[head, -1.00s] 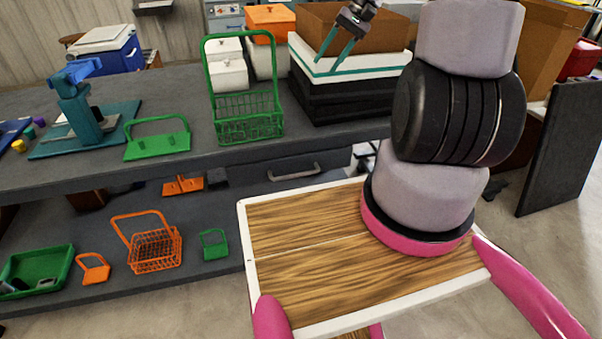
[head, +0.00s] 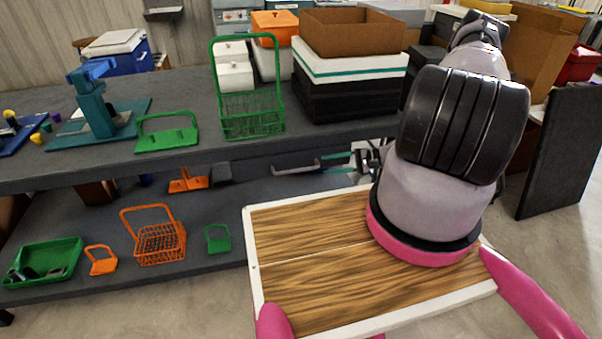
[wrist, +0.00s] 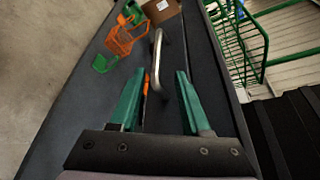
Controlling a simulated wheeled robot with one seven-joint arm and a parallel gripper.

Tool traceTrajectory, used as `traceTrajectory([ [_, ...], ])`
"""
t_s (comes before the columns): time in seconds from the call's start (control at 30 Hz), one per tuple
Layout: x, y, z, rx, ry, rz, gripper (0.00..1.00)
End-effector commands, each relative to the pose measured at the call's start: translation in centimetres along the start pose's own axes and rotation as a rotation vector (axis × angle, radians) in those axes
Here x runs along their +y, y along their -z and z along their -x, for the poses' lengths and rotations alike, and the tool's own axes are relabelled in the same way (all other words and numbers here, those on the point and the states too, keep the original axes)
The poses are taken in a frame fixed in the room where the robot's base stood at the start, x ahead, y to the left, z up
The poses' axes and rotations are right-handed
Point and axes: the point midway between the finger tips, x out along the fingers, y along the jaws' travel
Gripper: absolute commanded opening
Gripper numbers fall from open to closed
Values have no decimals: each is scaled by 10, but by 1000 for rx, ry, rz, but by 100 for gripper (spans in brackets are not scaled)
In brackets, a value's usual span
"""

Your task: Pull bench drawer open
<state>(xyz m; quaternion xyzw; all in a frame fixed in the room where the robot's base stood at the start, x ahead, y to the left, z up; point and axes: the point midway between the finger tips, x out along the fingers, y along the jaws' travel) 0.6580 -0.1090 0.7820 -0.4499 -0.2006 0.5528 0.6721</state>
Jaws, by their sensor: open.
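The bench drawer (head: 258,170) is a dark grey front under the edge of the grey bench top (head: 185,155). It looks shut. Its silver bar handle (head: 296,165) runs level across the front. My gripper (head: 326,163) is just right of the handle's right end, with its teal fingers pointing left along the drawer front. In the wrist view the handle (wrist: 157,62) shows in line with the gap between the open fingers of my gripper (wrist: 160,72). Nothing is gripped. Whether the fingers touch the bar cannot be told.
A green wire basket (head: 252,113), a green carrier (head: 168,140) and a black crate (head: 345,95) stand on the bench. An orange basket (head: 158,243) and a green tray (head: 42,262) are on the lower shelf. A dark panel (head: 560,150) stands at right.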

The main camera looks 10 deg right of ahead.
Motion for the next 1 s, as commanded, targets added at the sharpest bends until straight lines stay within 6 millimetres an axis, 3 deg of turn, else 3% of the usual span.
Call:
traceTrajectory([
  [0.27,6,1,-24,4,22,-8,47],
  [0.7,4,2,-99,5,20,-7,47],
  [1.0,4,3,-111,7,19,-7,47],
])
